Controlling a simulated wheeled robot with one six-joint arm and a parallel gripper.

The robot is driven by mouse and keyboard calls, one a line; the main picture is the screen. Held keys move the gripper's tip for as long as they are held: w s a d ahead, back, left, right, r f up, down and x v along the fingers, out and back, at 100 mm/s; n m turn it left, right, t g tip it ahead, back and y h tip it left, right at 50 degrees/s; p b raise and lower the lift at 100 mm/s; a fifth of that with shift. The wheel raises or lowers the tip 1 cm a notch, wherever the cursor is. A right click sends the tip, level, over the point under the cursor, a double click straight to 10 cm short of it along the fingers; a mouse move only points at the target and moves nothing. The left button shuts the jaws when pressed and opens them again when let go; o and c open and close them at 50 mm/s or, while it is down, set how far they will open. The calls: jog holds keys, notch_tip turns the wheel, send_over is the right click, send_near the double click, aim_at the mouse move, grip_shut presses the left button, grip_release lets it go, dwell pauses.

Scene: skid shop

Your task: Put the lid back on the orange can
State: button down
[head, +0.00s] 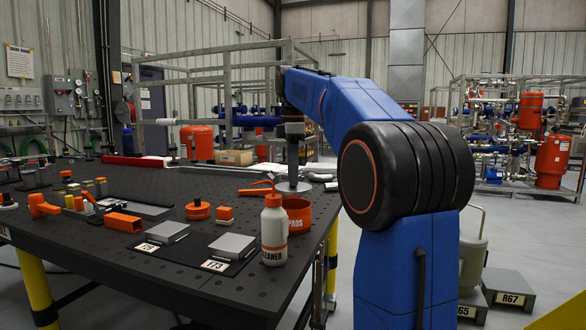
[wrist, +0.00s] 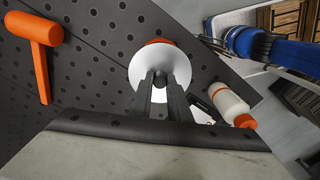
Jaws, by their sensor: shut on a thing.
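The orange can (head: 303,222), marked PADS, stands near the right edge of the dark table, partly hidden by a white bottle. The pale round lid (head: 293,188) is level, close above the can and slightly left of it in the head view. I cannot tell whether they touch. In the wrist view, the lid (wrist: 177,66) is a white disc with a dark knob. My gripper (wrist: 160,78) is shut on that knob. A strip of orange (wrist: 158,41) shows past the lid's far edge, probably the can, mostly hidden. My gripper also shows in the head view (head: 292,176), pointing down.
The CLEANER bottle (head: 274,228) stands just in front of the can. An orange mallet (wrist: 41,55) lies on the table in the wrist view.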

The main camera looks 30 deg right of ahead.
jog(key=shift+f, duration=1.85)
jog(key=shift+f, duration=0.15)
dwell(0.8)
jog(key=c, duration=1.1)
grip_release()
jog(key=shift+r, duration=3.5)
grip_shut()
